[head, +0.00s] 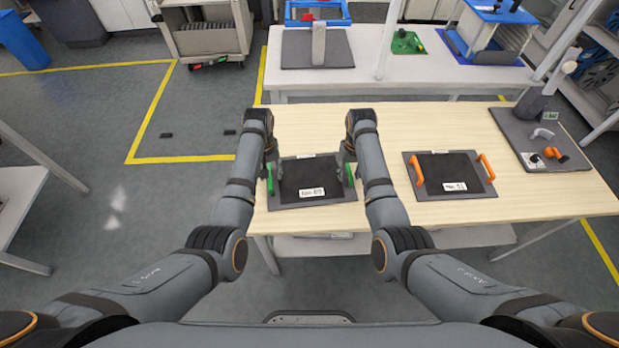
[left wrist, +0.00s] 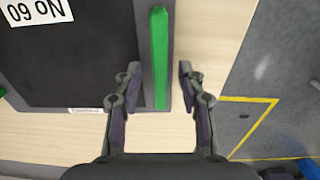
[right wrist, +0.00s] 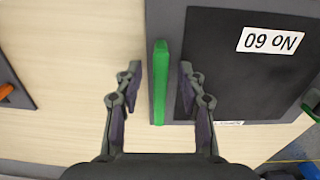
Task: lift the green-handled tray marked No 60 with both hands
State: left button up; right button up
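The dark tray (head: 310,203) with two green handles lies flat on the wooden table. Its white label reads No 60 in the left wrist view (left wrist: 38,10) and the right wrist view (right wrist: 271,41). My left gripper (left wrist: 158,75) is open, with its fingers on either side of the left green handle (left wrist: 159,60). My right gripper (right wrist: 160,75) is open, with its fingers on either side of the right green handle (right wrist: 160,80). Neither gripper visibly grips its handle. In the head view, my wrists partly hide the fingers.
A similar tray with orange handles (head: 411,172) lies to the right on the same table (head: 385,128). A grey board (head: 519,135) with small fixtures is at the far right. A white bench (head: 375,70) stands behind. The table between the two trays is clear.

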pick_arm(q)
jog(key=shift+f, duration=0.3)
pick_arm(e)
jog(key=shift+f, duration=0.3)
pick_arm(q)
jog(key=shift+c, duration=0.4)
pick_arm(e)
jog(key=shift+c, duration=0.4)
pick_arm(q)
grip_shut()
pick_arm(e)
grip_shut()
